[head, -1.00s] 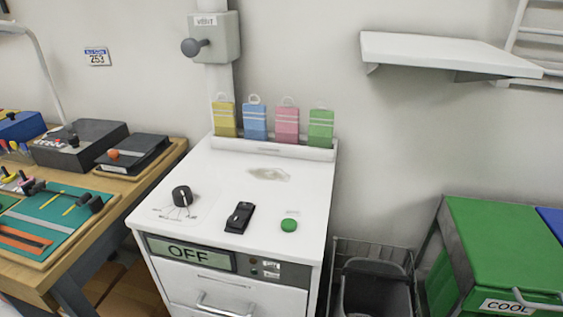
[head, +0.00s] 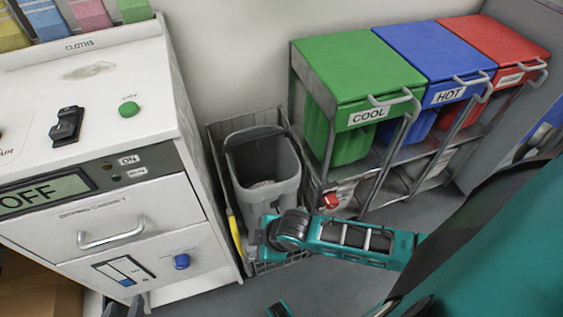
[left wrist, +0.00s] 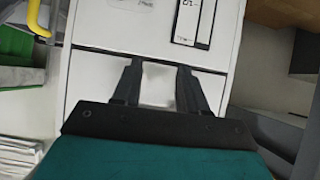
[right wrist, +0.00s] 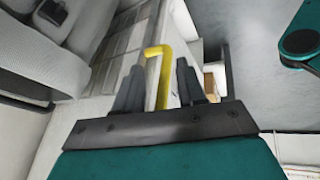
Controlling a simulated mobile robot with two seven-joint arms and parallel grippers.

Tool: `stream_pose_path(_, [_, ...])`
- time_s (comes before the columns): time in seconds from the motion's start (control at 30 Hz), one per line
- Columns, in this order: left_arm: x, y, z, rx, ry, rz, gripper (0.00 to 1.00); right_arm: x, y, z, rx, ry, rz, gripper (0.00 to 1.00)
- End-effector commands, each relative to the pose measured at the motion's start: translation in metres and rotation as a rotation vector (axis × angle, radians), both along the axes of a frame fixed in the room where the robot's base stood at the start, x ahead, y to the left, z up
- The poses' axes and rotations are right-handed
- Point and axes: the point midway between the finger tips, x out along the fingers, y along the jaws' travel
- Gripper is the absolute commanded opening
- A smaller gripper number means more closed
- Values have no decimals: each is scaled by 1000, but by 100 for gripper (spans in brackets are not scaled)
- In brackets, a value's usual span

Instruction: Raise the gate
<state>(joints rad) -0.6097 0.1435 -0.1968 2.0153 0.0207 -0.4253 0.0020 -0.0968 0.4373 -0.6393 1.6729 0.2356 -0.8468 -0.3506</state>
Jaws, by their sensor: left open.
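The yellow handle bar (head: 235,240) stands at the front left edge of the wire cage (head: 217,150) around the grey bin. It appears to belong to the gate, but the gate panel itself is hard to make out. My right gripper (head: 252,252) is beside this bar at the cage front. In the right wrist view the yellow bar (right wrist: 161,75) shows between its spread fingers, with gaps on both sides. My left gripper (head: 126,306) is at the lower front of the white cabinet. In the left wrist view its fingers (left wrist: 158,72) are apart and empty before the white front.
The white cabinet (head: 110,225) has a drawer handle (head: 110,233) and a blue knob (head: 182,261) on its front. The grey bin (head: 285,185) stands in the cage. Green (head: 345,70), blue (head: 425,55) and red (head: 495,45) lidded bins stand in a rack at right.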

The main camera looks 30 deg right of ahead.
Motion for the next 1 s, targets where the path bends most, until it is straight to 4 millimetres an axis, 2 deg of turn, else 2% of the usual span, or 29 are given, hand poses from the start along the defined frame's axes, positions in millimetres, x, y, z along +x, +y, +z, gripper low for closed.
stream_pose_path(0.03, [4,-2,-16,-4,-10,-5,43,6,-16,-28,-87,29,66,40])
stream_pose_path(0.1, [6,-5,-23,-7,-11,-11,43,8,-37,-48,-192,81,144,40])
stream_pose_path(0.2, [7,-8,-29,-12,-12,-19,43,10,-63,-64,-305,142,217,40])
stream_pose_path(0.3, [9,-9,-30,-13,-12,-22,43,11,-80,-70,-370,179,254,40])
stream_pose_path(0.43, [11,-10,-29,-14,-22,-24,43,11,-87,-77,-395,196,269,40])
stream_pose_path(0.53, [11,-9,-35,-13,-23,-25,43,13,-87,-89,-393,197,268,40])
stream_pose_path(0.8, [8,-11,-68,-14,3,-31,43,24,-89,-146,-392,195,266,40])
stream_pose_path(1.0, [11,-20,-71,-35,-1,-38,43,31,-91,-180,-391,194,266,40])
